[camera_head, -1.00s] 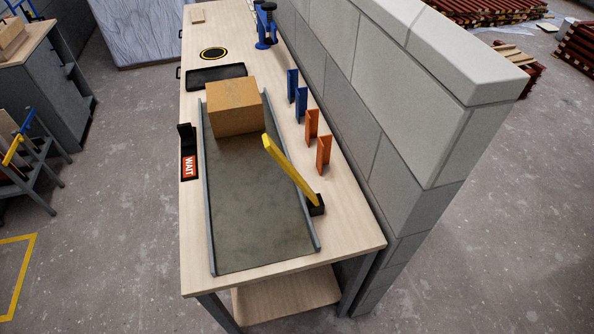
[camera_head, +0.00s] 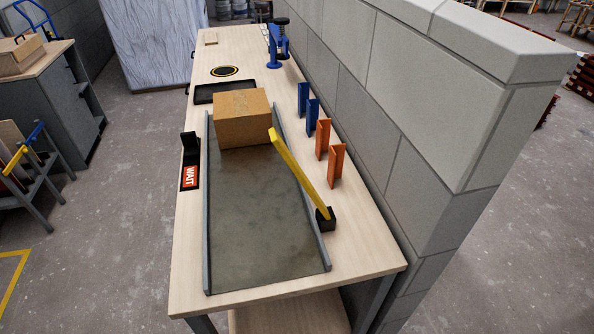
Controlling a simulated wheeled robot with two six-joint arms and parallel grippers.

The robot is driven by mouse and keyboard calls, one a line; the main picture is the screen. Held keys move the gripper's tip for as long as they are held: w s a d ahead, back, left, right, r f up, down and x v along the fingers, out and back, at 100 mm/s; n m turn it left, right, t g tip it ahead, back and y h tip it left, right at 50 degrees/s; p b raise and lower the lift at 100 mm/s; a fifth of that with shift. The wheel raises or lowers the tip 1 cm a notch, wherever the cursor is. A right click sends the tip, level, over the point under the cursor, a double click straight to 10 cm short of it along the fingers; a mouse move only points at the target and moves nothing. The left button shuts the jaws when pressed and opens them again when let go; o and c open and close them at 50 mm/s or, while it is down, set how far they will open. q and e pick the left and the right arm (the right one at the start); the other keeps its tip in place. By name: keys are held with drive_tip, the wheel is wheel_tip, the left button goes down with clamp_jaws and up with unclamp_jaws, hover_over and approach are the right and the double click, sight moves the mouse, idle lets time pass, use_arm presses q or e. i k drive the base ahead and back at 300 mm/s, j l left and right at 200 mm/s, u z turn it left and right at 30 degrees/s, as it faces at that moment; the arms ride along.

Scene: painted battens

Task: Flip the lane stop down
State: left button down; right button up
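The lane stop is a yellow bar (camera_head: 299,174) hinged on a black block (camera_head: 325,219) at the right side of the grey lane (camera_head: 256,220). The bar is tilted up, its free end raised toward the upper left over the lane. A cardboard box (camera_head: 242,118) sits at the lane's far end, beyond the bar. A red WAIT sign (camera_head: 190,177) with a black upright piece (camera_head: 190,145) stands left of the lane. Neither of my grippers shows in the head view.
Orange brackets (camera_head: 336,165) and blue brackets (camera_head: 312,112) stand right of the lane, near a block wall (camera_head: 400,100). A blue clamp (camera_head: 279,45) and a black tray (camera_head: 212,93) are farther back. The table's front left strip (camera_head: 188,250) is bare.

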sight(277, 140)
drive_tip(key=l, duration=1.05)
drive_tip(key=k+l+u, duration=0.15)
drive_tip(key=l, duration=0.9)
